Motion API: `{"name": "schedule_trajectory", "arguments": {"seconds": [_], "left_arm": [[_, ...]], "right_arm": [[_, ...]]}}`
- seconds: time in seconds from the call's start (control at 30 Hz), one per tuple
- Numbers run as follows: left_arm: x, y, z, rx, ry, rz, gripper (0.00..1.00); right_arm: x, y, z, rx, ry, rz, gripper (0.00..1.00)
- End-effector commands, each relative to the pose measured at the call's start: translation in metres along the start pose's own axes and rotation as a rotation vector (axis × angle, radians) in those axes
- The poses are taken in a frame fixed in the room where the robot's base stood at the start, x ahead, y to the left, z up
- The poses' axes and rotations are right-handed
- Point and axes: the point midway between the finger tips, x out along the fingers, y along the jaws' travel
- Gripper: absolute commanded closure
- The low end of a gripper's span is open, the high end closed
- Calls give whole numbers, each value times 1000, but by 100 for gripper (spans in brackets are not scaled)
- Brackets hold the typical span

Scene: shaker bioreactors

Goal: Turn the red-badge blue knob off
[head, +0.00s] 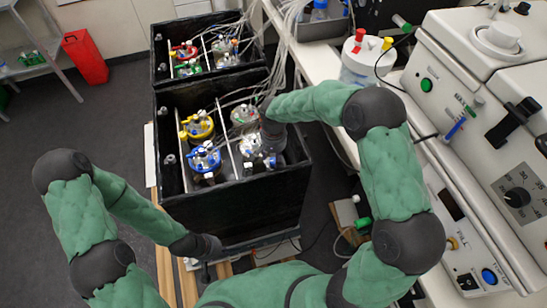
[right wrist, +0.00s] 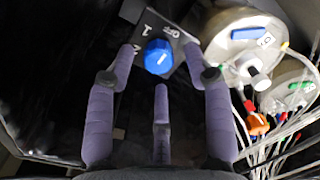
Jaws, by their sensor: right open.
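I cannot tell whether any finger touches the knob. No red badge shows in this view. In the head view my right gripper (head: 271,143) reaches into the near black box and hides the knob. My left gripper (head: 206,248) is low by the box's front edge; its fingers are unclear.
The near black box (head: 255,205) holds several vessels with coloured rings, such as a blue-ringed one (head: 205,158). A second black box (head: 160,45) stands behind it. Tubes run from the vessels. A white instrument (head: 475,140) stands at right. Open floor lies at left.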

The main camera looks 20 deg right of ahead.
Motion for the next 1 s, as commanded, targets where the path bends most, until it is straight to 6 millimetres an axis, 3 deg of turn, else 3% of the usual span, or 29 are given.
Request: {"name": "schedule_trajectory", "arguments": {"seconds": [0.3, 0.5, 0.7, 1.0], "left_arm": [[0, 0, 0, 0, 0, 0, 100], [0, 0, 0, 0, 0, 0, 100], [0, 0, 0, 0, 0, 0, 100], [0, 0, 0, 0, 0, 0, 100]], "right_arm": [[-63, -1, -1, 1, 4, -4, 48], [-92, -1, -1, 1, 3, -3, 48], [-104, 0, -1, 2, 2, -2, 48], [-105, 0, 0, 2, 1, -2, 48]]}}
